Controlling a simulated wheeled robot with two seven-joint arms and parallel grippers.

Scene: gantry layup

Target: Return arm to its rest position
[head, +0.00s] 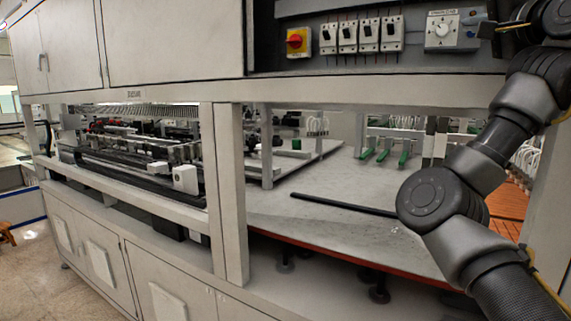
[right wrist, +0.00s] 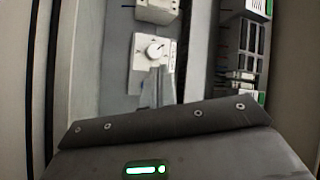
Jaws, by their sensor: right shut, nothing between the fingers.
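My right arm comes in from the right in the head view, with its dark elbow low and its forearm rising to the upper right. My right gripper (head: 488,29) is at the upper right, its fingers in front of the right edge of the control panel with the rotary knob (head: 442,27). In the right wrist view the fingers of the right gripper (right wrist: 156,88) are shut and empty. They overlap the lower edge of the white knob plate (right wrist: 152,54); I cannot tell whether they touch it. My left gripper is not in view.
A row of breakers (head: 366,35) and a red-and-yellow switch (head: 297,41) sit left of the knob. Below the crossbeam is a grey work table (head: 330,215) with a black bar (head: 342,205) and green-handled parts (head: 384,155). A frame post (head: 231,190) stands left of the table.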

